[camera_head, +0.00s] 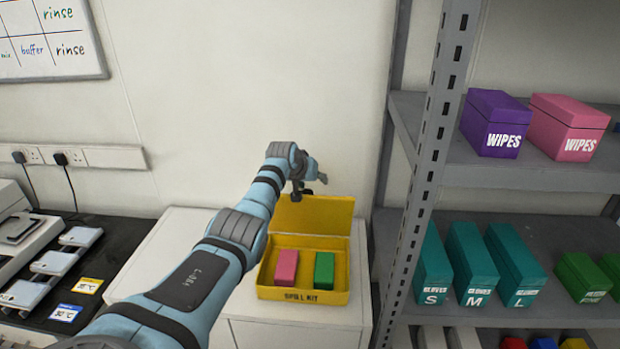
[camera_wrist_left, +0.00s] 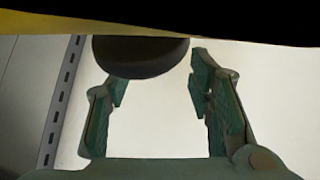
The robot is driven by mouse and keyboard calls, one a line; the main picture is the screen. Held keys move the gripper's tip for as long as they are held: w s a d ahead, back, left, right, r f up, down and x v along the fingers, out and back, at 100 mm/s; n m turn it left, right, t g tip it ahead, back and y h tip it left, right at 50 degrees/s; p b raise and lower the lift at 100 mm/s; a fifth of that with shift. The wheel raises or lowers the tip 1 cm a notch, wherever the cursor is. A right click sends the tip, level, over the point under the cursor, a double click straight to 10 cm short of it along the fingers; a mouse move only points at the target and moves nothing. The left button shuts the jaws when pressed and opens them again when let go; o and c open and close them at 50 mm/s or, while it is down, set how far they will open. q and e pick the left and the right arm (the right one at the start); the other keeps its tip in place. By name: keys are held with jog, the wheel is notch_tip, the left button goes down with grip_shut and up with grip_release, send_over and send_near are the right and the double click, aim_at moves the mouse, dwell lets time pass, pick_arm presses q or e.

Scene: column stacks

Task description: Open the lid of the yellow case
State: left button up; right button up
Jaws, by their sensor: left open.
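The yellow case (camera_head: 343,272), marked "SPILL KIT", sits on a white cabinet. Its lid (camera_head: 318,215) stands raised, roughly upright, along the back edge. Inside the case are a pink block (camera_head: 286,267) at left and a green block (camera_head: 324,270) at right. My left gripper (camera_head: 309,184) is just above the lid's top edge, toward its left half. Whether it touches the lid is unclear. In the left wrist view its fingers (camera_wrist_left: 158,92) are apart with nothing held between them. A yellow strip (camera_wrist_left: 35,27), likely the lid, crosses the top of that view. My right gripper is not seen.
A metal shelf rack (camera_head: 430,165) with labelled boxes stands close to the right of the cabinet (camera_head: 180,245). A dark bench (camera_head: 75,300) with small devices is at left. A plain wall is behind the case.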

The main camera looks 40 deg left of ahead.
pick_arm(q)
jog(key=v, duration=1.2)
jog(key=shift+s+f, duration=0.1)
jog(key=shift+s, duration=0.05)
